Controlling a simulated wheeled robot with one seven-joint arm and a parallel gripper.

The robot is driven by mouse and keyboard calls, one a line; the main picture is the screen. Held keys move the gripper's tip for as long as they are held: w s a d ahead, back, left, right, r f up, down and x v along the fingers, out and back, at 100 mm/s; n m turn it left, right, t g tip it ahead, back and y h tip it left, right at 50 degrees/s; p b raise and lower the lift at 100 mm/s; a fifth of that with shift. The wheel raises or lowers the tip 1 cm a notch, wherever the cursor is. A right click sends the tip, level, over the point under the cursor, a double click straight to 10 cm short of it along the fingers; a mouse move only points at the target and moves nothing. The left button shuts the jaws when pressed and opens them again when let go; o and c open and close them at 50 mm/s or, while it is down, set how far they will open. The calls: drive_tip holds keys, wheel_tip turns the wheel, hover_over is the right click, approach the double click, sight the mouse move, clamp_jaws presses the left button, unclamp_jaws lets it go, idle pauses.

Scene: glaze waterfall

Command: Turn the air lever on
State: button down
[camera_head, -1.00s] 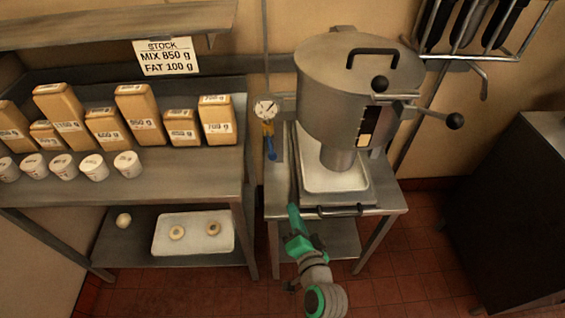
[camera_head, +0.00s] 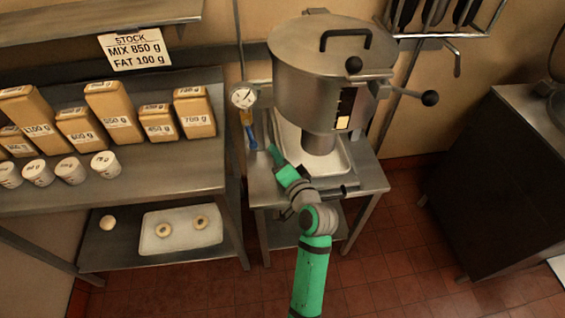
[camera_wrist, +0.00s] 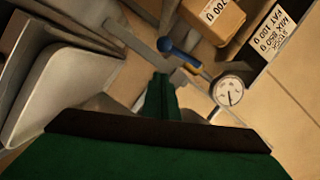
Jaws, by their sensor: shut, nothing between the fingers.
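The air lever (camera_head: 252,139) is a blue handle hanging down below a brass fitting and a round white gauge (camera_head: 243,97), on the wall pipe left of the steel machine. In the wrist view the blue lever (camera_wrist: 180,50) lies just beyond my fingertips, with the gauge (camera_wrist: 229,92) to its right. My gripper (camera_head: 273,152) is shut and empty, just right of and slightly below the lever's lower end. In the wrist view my gripper (camera_wrist: 159,82) points toward the lever, and a small gap seems to remain; contact is hard to tell.
The left shelf holds labelled bags (camera_head: 115,110) and white cups (camera_head: 70,172). A dark cabinet (camera_head: 490,190) stands at the right. The floor between is clear.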

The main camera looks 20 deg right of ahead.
sight(250, 135)
drive_tip(key=shift+w+a+f, duration=0.3)
drive_tip(key=shift+w+a, duration=0.1)
drive_tip(key=shift+w, duration=0.25)
drive_tip(key=shift+w+a+f, duration=0.35)
drive_tip(key=shift+w+a, duration=0.1)
drive_tip(key=shift+w, duration=0.25)
drive_tip(key=shift+w+a+f, duration=0.3)
drive_tip(key=shift+w+a, duration=0.1)
drive_tip(key=shift+w, duration=0.25)
